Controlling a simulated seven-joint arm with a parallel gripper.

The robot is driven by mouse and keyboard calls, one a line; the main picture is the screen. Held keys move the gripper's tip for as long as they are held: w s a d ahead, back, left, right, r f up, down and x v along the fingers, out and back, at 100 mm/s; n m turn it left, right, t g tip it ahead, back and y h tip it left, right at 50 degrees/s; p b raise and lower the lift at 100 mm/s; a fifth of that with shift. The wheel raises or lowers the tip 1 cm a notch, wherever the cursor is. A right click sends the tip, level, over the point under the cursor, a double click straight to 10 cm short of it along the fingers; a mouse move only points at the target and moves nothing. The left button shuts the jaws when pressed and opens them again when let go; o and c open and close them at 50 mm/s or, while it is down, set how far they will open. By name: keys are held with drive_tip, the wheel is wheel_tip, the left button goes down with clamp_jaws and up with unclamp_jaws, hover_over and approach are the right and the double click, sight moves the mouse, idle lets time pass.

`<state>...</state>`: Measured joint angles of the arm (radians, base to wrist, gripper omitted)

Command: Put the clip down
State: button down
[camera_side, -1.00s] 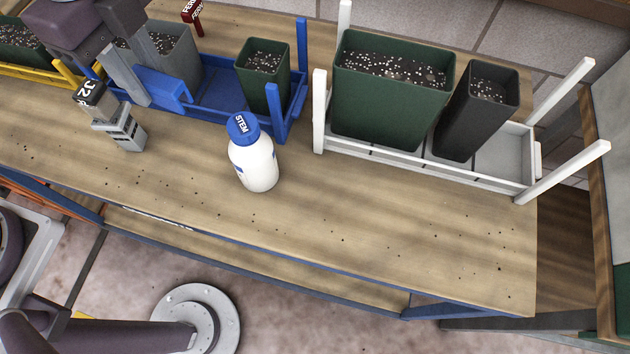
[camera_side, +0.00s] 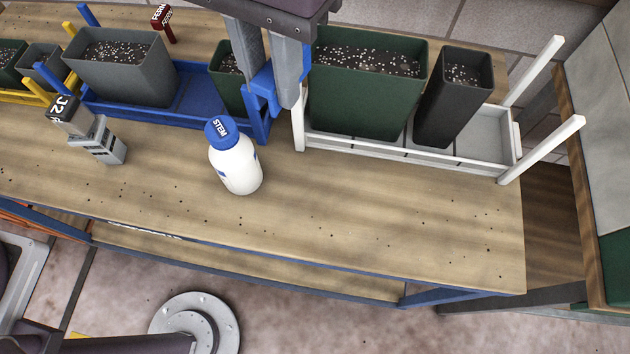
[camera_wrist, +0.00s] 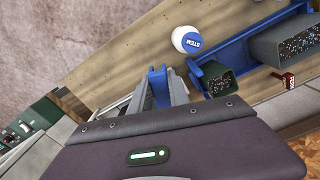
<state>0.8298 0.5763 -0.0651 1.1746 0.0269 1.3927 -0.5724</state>
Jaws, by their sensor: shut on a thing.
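My gripper (camera_side: 274,98) is shut on a blue clip (camera_side: 262,84). It holds the clip in front of the gap between the blue tray and the white tray in the side view. In the wrist view the clip (camera_wrist: 158,86) shows between the two grey fingers. I cannot tell from these views exactly how high the clip is above the bench. The fingers hide part of the clip and part of a small green pot behind it.
A white bottle (camera_side: 238,168) with a blue cap stands in front of the blue tray (camera_side: 190,118). The white tray (camera_side: 460,160) holds a large green pot (camera_side: 365,100) and a dark pot (camera_side: 452,105). A grey device (camera_side: 100,140) stands left. The bench front right (camera_side: 400,220) is clear.

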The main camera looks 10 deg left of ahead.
sight(313, 201)
drive_tip(key=s+d+n, duration=0.2)
drive_tip(key=d+n, duration=0.1)
drive_tip(key=d, duration=0.1)
drive_tip(key=shift+n, duration=0.3)
wheel_tip(313, 201, down, 22)
drive_tip(key=shift+d+r, duration=0.1)
drive_tip(key=shift+r, duration=0.1)
drive_tip(key=shift+f, duration=0.1)
drive_tip(key=c, duration=1.3)
unclamp_jaws()
drive_tip(key=shift+o, duration=0.2)
wheel_tip(313, 201, up, 12)
